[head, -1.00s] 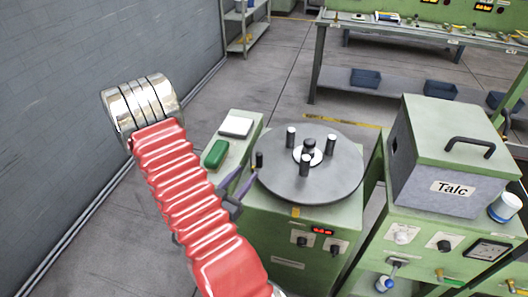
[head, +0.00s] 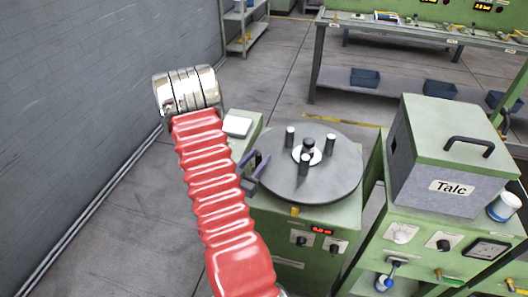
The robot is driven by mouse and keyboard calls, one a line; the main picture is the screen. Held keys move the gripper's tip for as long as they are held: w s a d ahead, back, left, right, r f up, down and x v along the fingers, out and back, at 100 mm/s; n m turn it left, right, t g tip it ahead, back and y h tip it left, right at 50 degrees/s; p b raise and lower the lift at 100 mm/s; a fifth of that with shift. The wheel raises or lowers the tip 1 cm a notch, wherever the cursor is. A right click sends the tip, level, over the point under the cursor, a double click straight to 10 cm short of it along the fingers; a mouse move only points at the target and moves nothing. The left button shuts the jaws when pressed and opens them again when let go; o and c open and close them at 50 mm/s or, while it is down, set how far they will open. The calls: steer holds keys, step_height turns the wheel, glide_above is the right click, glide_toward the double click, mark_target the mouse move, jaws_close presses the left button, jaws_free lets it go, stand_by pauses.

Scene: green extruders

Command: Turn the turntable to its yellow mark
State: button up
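The turntable (head: 335,174) is a round dark grey disc on a green cabinet. A small yellow mark (head: 295,211) shows on the cabinet's front, just under the disc's rim. My gripper (head: 257,162) has purple fingers and is at the disc's left edge. The fingers are apart, by the left peg, which they partly hide; contact cannot be told.
A red number display (head: 322,230) and knobs are on the cabinet front. A grey-green box marked Talc (head: 452,187) stands close on the right. A white block (head: 238,126) lies on the green ledge behind my arm. A grey wall is at left.

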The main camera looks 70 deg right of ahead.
mark_target(264, 151)
steer(key=shift+s+d, duration=0.15)
steer(key=shift+d, duration=0.9)
steer(key=shift+s+d, duration=0.1)
steer(key=shift+d, duration=0.95)
steer(key=shift+c, duration=0.5)
jaws_close()
